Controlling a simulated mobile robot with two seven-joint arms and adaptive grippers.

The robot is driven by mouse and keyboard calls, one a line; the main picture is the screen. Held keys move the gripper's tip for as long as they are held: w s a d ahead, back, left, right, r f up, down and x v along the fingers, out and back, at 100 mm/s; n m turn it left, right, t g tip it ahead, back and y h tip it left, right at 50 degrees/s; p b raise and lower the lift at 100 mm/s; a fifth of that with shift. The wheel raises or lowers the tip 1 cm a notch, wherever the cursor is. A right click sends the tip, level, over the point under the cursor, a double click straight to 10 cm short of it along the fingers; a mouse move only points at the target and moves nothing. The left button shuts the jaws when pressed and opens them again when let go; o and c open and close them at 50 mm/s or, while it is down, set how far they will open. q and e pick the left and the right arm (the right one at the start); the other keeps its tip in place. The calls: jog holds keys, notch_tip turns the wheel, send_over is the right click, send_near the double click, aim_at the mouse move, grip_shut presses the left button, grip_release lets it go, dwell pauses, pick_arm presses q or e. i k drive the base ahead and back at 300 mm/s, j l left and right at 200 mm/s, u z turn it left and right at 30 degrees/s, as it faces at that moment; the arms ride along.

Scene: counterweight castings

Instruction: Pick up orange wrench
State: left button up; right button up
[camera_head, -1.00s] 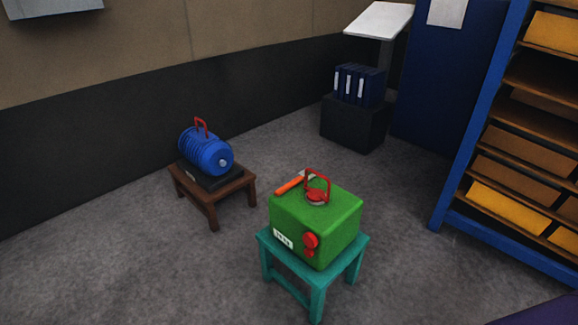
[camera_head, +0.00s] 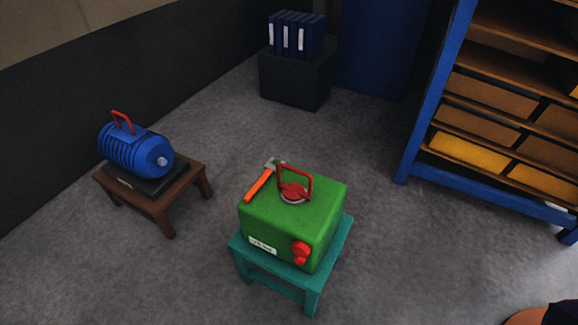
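The orange wrench (camera_head: 258,184) lies on the top of a green box (camera_head: 295,215), along its left back edge. It has an orange handle and a small grey head at the far end, close to the box's red lifting handle (camera_head: 296,180). The head's exact shape is too small to tell. The green box sits on a teal stool (camera_head: 290,285). Neither of my grippers shows in the view.
A blue motor (camera_head: 135,150) with a red handle stands on a brown stool (camera_head: 165,208) at the left. Binders (camera_head: 296,35) stand on a black block (camera_head: 295,80) behind. A blue shelf rack (camera_head: 430,100) is at the right. Grey floor is free between them.

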aim_at(270, 167)
jog(key=i+j+z, duration=0.6)
jog(key=j+z, duration=0.15)
jog(key=j, duration=0.15)
jog(key=i+j+z, duration=0.25)
jog(key=j, duration=0.15)
jog(key=k+l, duration=0.05)
jog(key=k, duration=0.05)
